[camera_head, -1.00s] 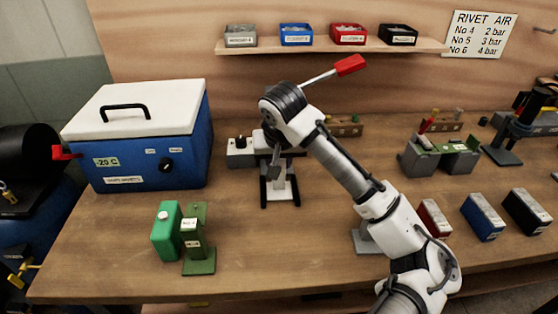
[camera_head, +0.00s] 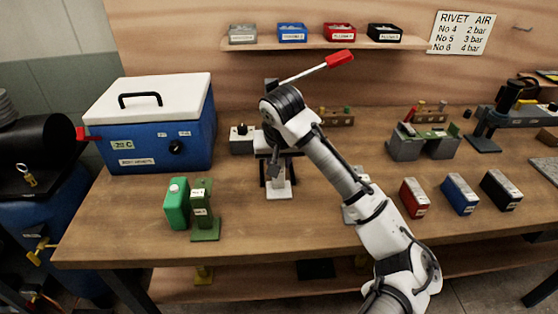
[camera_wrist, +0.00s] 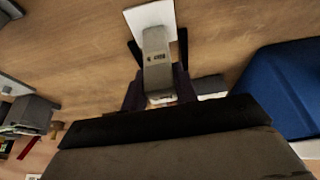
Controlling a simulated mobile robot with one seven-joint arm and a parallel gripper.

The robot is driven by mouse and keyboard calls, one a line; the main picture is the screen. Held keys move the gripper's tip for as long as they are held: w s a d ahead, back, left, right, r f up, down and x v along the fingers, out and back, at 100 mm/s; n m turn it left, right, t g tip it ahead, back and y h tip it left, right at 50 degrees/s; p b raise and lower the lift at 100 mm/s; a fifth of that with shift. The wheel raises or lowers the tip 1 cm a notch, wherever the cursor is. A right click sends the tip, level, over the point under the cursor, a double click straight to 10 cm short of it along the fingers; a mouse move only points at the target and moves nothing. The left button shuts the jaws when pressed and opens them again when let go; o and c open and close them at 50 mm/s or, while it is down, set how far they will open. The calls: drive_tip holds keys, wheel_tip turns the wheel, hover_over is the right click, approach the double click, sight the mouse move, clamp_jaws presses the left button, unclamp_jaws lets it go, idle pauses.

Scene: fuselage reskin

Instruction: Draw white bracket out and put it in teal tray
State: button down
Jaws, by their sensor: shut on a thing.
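A white piece that looks like the bracket (camera_head: 279,191) shows below my gripper (camera_head: 275,160) in the head view, with its flat foot low over or on the bench. In the wrist view its pale labelled upright (camera_wrist: 157,62) stands between my dark fingers (camera_wrist: 158,92), which are shut on it. Its white foot (camera_wrist: 150,18) extends past it. Black legs (camera_wrist: 183,46) flank the upright. My wrist hides much of the stand behind. I cannot make out a teal tray.
A lever with a red grip (camera_head: 340,58) rises behind my wrist. A blue cool box (camera_head: 150,145) stands left. A green can (camera_head: 177,204) and green stand (camera_head: 206,230) are at front left. Red (camera_head: 414,197), blue (camera_head: 460,194) and black (camera_head: 501,190) boxes are right.

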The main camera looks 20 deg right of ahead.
drive_tip(key=c, duration=1)
unclamp_jaws()
drive_tip(key=b+v, duration=0.1)
drive_tip(key=v, duration=1.2)
drive_tip(key=shift+s+a+r, duration=0.1)
drive_tip(key=shift+s+r, duration=0.1)
drive_tip(key=shift+r, duration=0.1)
